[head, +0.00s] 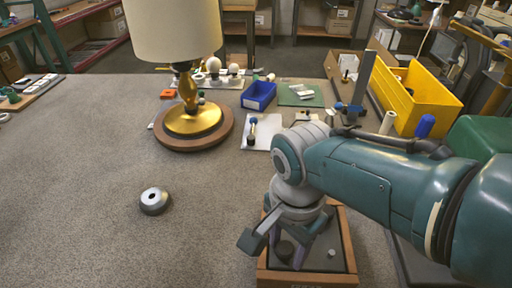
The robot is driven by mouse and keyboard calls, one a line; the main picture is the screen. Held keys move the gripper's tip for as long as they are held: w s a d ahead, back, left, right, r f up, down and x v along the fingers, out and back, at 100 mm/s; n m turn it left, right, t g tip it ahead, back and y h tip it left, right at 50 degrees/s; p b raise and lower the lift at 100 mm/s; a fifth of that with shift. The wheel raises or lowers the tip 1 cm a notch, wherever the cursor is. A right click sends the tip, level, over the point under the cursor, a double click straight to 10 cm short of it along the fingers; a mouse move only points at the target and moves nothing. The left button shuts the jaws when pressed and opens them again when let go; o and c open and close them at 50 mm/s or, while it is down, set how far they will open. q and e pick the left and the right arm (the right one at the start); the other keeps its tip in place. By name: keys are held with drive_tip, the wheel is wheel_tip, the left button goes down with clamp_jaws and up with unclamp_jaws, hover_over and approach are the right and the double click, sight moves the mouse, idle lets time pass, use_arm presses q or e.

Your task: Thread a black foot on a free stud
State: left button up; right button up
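My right gripper (277,248) reaches down over a wooden-framed tray (349,245) at the lower middle. Its fingers look spread apart, one over the tray's left edge and one inside the tray. A dark round piece (285,249), possibly a black foot, shows between the fingers on the tray floor; I cannot tell whether a finger touches it. A small light grey piece (331,253) lies to its right. The lamp (193,119) stands upright on a round wooden base, with a gold body and cream shade. No stud is visible. My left gripper is out of view.
Behind are a blue bin (258,97), a white sheet (263,131) with a small tool, a green mat (301,95) and a yellow bin (425,97).

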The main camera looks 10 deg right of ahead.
sight(286, 249)
drive_tip(key=shift+o, duration=1.2)
drive_tip(key=shift+w+a+r, duration=0.1)
drive_tip(key=shift+a+r, duration=0.05)
drive_tip(key=shift+r, duration=0.1)
wheel_tip(286, 249, up, 9)
drive_tip(key=p, duration=0.7)
drive_tip(key=s+d+r+n+t, duration=0.2)
drive_tip(key=s+d+r+n, duration=0.2)
drive_tip(key=s+r+n, duration=0.3)
drive_tip(key=s+d+r+n+t, duration=0.2)
drive_tip(key=s+d+r+n, duration=0.2)
drive_tip(key=s+r+n, duration=0.45)
wheel_tip(286, 249, up, 25)
drive_tip(key=m+p, duration=0.1)
drive_tip(key=p, duration=2.8)
drive_tip(key=shift+s+r, duration=0.2)
drive_tip(key=shift+s, duration=0.15)
